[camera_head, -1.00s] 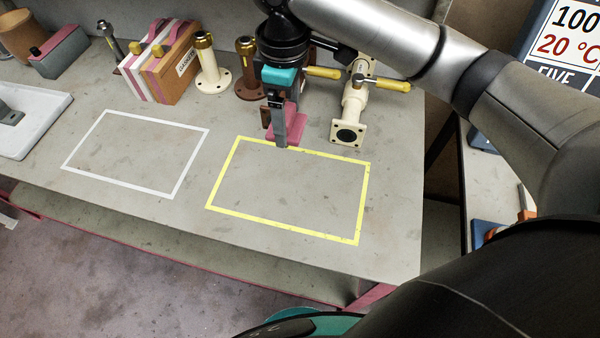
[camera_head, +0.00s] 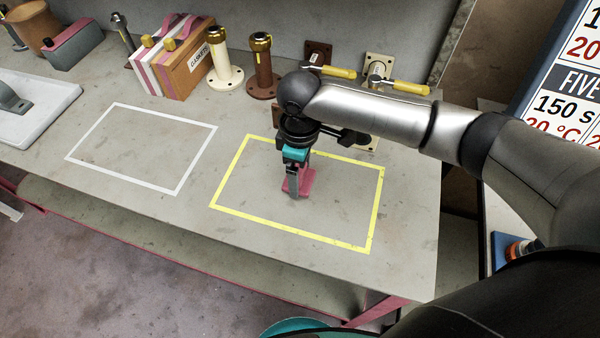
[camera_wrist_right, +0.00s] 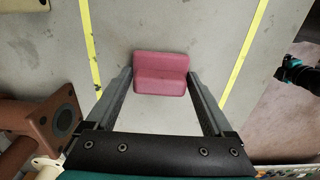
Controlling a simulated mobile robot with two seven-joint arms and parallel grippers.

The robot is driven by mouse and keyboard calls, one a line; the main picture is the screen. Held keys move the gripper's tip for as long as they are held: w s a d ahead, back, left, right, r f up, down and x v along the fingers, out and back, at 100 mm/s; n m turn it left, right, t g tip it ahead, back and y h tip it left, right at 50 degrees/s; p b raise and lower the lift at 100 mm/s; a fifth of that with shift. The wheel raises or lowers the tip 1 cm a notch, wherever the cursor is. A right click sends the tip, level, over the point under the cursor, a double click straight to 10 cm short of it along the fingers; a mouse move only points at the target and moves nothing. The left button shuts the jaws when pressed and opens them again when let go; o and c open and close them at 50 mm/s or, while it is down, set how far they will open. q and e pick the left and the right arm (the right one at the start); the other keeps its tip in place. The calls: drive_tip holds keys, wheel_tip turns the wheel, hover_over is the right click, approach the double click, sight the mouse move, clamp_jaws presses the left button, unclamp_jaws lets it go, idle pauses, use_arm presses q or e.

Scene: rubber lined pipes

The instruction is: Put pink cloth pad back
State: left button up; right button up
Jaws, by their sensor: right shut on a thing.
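The pink cloth pad (camera_head: 306,182) is a small stepped pink block. The near finger hides part of the pad in the head view. I cannot tell whether the pad touches the table.
A white outline (camera_head: 91,130) on the left is empty. Along the back stand a gasket box (camera_head: 187,70), a cream flanged pipe (camera_head: 223,62), a brown flanged pipe (camera_head: 263,70) and valves with yellow handles (camera_head: 411,87). A white tray (camera_head: 50,112) is at the far left.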

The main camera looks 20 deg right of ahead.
sight(300, 171)
drive_tip(key=shift+f, duration=0.2)
drive_tip(key=o, duration=0.9)
wheel_tip(300, 171, up, 12)
drive_tip(key=p, duration=0.3)
drive_tip(key=shift+r, duration=0.15)
